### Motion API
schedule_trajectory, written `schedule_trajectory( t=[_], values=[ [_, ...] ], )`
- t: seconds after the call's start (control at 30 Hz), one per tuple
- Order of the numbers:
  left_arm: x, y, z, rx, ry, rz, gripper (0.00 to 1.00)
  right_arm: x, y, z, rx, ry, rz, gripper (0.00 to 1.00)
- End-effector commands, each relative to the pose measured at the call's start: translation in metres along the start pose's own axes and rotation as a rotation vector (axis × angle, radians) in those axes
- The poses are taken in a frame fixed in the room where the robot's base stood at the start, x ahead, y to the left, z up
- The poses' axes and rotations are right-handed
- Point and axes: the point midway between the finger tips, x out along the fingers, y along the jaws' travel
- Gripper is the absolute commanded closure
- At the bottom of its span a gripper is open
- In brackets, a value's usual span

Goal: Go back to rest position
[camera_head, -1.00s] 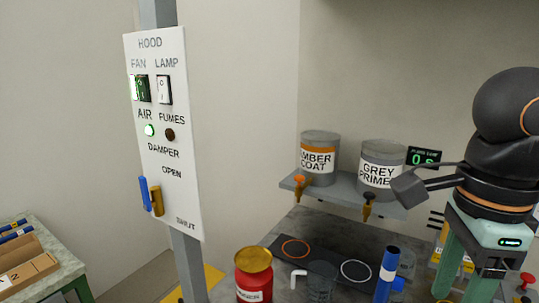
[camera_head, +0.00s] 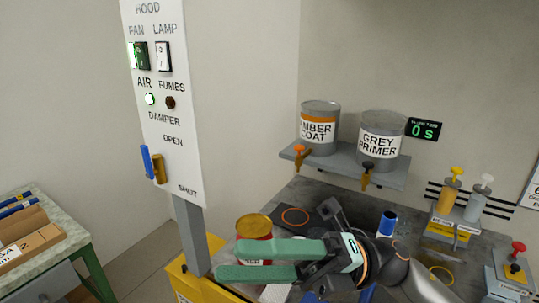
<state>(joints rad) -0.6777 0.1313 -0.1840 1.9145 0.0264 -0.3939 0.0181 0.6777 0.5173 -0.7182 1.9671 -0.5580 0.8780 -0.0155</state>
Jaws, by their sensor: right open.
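My right gripper (camera_head: 228,260) is at the lower middle of the head view, reaching in from the right. Its two green fingers point left and stand apart, with nothing seen held between them. The fingers and wrist pass in front of a red can with a gold lid (camera_head: 254,225), hiding much of it; I cannot tell whether they touch. My left gripper is not in view.
A hood panel (camera_head: 165,130) on a grey post stands left of the gripper. Behind are a shelf (camera_head: 398,180) with amber coat (camera_head: 319,110) and grey primer (camera_head: 388,165) tins, and a blue cylinder (camera_head: 388,220). Pump bottles (camera_head: 446,200) stand right. A side table (camera_head: 70,240) is left.

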Motion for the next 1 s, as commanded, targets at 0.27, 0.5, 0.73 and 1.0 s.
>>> schedule_trajectory(
  t=[0.27,0.5,0.73,1.0],
  values=[
    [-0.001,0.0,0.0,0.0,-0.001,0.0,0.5,-0.083,-0.059,0.065,0.417,-0.665,0.289,0.41],
    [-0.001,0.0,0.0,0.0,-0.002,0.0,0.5,-0.202,-0.172,0.043,0.824,-1.26,0.423,0.41],
    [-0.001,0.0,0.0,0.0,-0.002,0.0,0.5,-0.29,-0.278,-0.065,1.191,-1.759,0.458,0.41],
    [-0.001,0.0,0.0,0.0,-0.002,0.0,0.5,-0.328,-0.339,-0.199,1.489,-2.138,0.441,0.41]
  ],
)
